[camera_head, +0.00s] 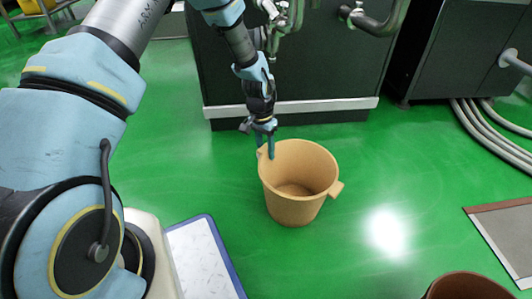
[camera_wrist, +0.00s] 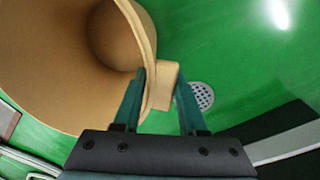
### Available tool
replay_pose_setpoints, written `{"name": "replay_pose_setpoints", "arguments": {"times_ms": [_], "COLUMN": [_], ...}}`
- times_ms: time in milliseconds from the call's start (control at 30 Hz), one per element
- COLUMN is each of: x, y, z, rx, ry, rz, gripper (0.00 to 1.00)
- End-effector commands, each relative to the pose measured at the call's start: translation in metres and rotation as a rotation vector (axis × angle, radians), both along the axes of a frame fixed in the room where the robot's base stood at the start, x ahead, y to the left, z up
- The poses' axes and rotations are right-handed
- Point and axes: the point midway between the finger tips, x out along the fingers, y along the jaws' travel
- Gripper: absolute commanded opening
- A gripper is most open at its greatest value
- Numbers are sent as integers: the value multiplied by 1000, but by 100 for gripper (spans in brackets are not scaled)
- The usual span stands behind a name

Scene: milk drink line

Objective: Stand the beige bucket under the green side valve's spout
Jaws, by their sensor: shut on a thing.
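The beige bucket (camera_head: 297,205) is upright and empty in front of a dark machine. I cannot tell whether its base touches the floor. My gripper (camera_head: 266,148) is at the bucket's left rim, shut on its side handle. In the wrist view the fingers (camera_wrist: 160,92) stand on either side of the handle block (camera_wrist: 165,82), and the bucket's open inside (camera_wrist: 60,60) fills the upper left. Metal pipe fittings (camera_head: 360,20) show at the machine's top, behind the bucket. I cannot make out a green valve or its spout.
The dark machine (camera_head: 310,70) has a pale base strip. A second dark cabinet (camera_head: 440,50) stands right, with grey hoses (camera_head: 485,125). A brown pot (camera_head: 465,287) is at the lower right, near a floor mat (camera_head: 505,235). A drain (camera_wrist: 201,95) shows beside the handle. Green floor right of the bucket is clear.

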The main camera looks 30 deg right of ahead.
Motion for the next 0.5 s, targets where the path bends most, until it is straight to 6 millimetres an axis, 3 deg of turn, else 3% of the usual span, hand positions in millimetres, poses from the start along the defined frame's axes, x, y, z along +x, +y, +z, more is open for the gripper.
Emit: {"name": "replay_pose_setpoints", "arguments": {"times_ms": [200, 233, 500], "x": [-1, -1, -1], "y": [0, 0, 0], "z": [0, 0, 0], "rx": [0, 1, 1], "ry": [1, 0, 0], "rz": [0, 0, 0], "gripper": [0, 42, 71]}}
